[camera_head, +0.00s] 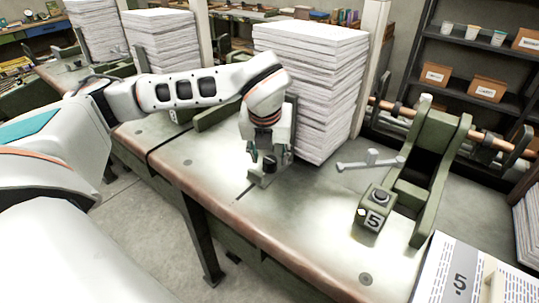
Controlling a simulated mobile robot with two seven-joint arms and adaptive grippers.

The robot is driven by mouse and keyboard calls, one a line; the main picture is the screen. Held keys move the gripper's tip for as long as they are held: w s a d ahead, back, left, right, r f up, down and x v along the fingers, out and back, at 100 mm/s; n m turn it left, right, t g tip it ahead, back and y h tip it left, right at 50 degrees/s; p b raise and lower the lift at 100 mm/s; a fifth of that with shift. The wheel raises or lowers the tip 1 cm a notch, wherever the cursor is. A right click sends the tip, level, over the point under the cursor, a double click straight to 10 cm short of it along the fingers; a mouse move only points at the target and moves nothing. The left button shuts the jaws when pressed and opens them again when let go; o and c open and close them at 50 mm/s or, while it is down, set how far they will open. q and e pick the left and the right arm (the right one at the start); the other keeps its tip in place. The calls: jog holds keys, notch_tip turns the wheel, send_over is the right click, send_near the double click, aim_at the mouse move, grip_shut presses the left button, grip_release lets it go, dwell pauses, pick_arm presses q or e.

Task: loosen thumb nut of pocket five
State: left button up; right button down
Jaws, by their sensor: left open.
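My left gripper (267,155) is open and points down at the front left of the tall paper stack (310,85). A small dark round knob (269,166), which looks like the thumb nut, sits on a grey bracket just below and between the fingertips. I cannot tell whether the fingers touch it. The stack stands on the worn metal table (215,165). My right gripper is not in view.
A grey lever (370,162) lies right of the stack, beside a green frame (435,165) with a copper-coloured bar. A sheet marked 5 (450,280) is at the lower right. More paper stacks (160,40) stand behind left. The table front between knob and box is clear.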

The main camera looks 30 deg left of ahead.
pick_arm(q)
jog(key=v, duration=1.1)
jog(key=shift+s+r, duration=0.2)
jog(key=shift+r, duration=0.1)
